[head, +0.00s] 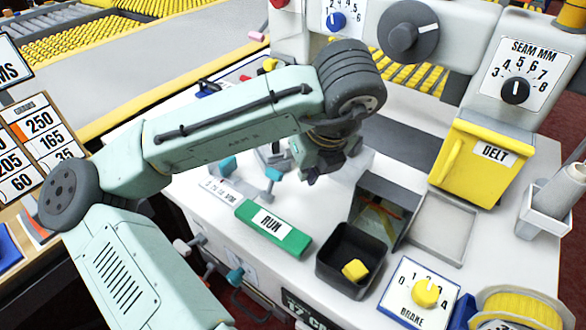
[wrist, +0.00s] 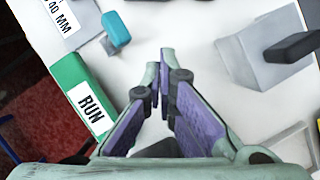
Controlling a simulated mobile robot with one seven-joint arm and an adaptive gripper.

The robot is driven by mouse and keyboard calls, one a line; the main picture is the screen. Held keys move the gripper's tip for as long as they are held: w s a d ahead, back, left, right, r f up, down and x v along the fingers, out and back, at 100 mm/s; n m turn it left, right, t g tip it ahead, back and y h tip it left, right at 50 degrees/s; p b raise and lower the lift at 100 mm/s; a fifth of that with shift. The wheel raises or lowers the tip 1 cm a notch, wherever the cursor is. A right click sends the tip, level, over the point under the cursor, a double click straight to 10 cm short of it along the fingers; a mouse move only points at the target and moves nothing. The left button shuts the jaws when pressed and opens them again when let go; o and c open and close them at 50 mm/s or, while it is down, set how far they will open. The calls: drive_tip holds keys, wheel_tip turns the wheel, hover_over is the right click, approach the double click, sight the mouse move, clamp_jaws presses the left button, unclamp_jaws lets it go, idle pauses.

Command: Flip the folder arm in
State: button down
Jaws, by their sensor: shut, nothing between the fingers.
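My gripper (head: 312,176) hangs over the white machine bed, right of a teal-ended lever (head: 272,175). In the wrist view my gripper (wrist: 160,72) has its fingertips together, with nothing between them. The teal lever end shows there too (wrist: 117,30), ahead and left of the fingertips, apart from them. A grey metal block (wrist: 262,50) with a dark bar (wrist: 292,46) stands ahead to the right. No part is labelled as the folder arm, so I cannot tell which one it is. My wrist hides part of the sewing area in the head view.
The green RUN bar (head: 273,230) lies in front of the lever. Bare bed lies under my fingers.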

drive_tip(key=x, duration=0.6)
drive_tip(key=shift+w+a+p, duration=0.15)
drive_tip(key=shift+w+a, duration=0.15)
drive_tip(key=shift+w, duration=0.3)
drive_tip(key=shift+w+a+p, duration=0.1)
drive_tip(key=shift+w+a, duration=0.15)
drive_tip(key=shift+w, duration=0.35)
drive_tip(key=shift+w+a+p, duration=0.15)
drive_tip(key=shift+w+a, duration=0.15)
drive_tip(key=shift+w, duration=0.35)
drive_tip(key=shift+w, duration=0.1)
